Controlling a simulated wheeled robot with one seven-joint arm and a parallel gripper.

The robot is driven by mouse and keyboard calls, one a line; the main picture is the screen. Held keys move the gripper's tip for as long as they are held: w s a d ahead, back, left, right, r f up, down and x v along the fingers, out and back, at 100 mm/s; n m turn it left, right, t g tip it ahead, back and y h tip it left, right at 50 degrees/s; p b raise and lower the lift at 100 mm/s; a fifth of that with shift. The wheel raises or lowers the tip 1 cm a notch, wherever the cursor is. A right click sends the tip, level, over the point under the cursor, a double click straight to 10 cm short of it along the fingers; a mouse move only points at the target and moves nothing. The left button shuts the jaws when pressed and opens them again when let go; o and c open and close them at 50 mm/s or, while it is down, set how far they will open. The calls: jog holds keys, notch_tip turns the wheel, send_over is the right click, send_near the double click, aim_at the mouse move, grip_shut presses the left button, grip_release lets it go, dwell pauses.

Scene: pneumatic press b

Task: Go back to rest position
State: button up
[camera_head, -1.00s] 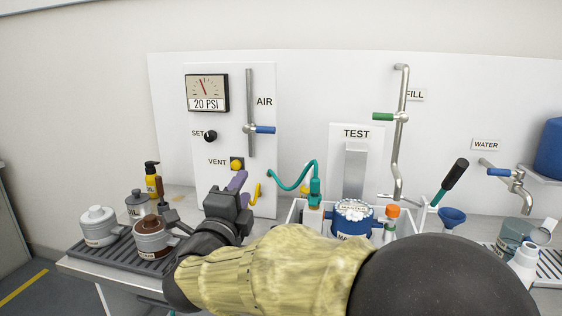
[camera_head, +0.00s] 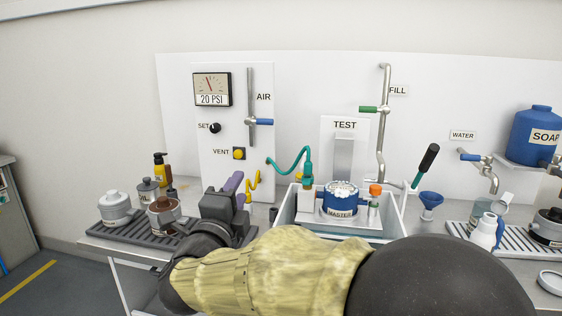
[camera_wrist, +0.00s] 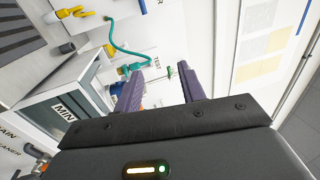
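My gripper (camera_head: 238,184) is held up in front of the white panel, below the yellow VENT button (camera_head: 239,153) in the head view. In the wrist view its two purple fingers (camera_wrist: 160,78) stand apart with nothing between them. My arm crosses the bottom of the head view and hides part of the bench front. No object is held.
A grey sink (camera_head: 402,207) holds the blue MASTER vessel (camera_head: 341,203). A drip tray with pots (camera_head: 115,208) is at left. At right are a blue funnel (camera_head: 430,203), a white bottle (camera_head: 484,232) and a SOAP tank (camera_head: 530,135). Floor shows at lower left.

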jog(key=w+d+f+n+g+y, duration=0.1)
jog(key=d+f+n+g+y, duration=0.3)
jog(key=f+n, duration=0.4)
jog(key=d+f+n+g+y, duration=0.25)
jog(key=d+f+n, duration=0.3)
jog(key=f, duration=0.35)
jog(key=s+d+f+n+g+h, duration=0.1)
jog(key=s+d+f+n+g, duration=0.35)
jog(key=s+d+f, duration=0.35)
jog(key=s+d+f+n+g+h, duration=0.1)
jog(key=s+d+f+n+g, duration=0.2)
jog(key=s+d+f+g, duration=0.5)
notch_tip(320, 180, up, 31)
jog(key=s+a+t+p, duration=0.1)
jog(key=s+a+p, duration=0.1)
jog(key=p, duration=2.7)
jog(key=shift+f+t, duration=0.2)
jog(key=shift+t, duration=0.2)
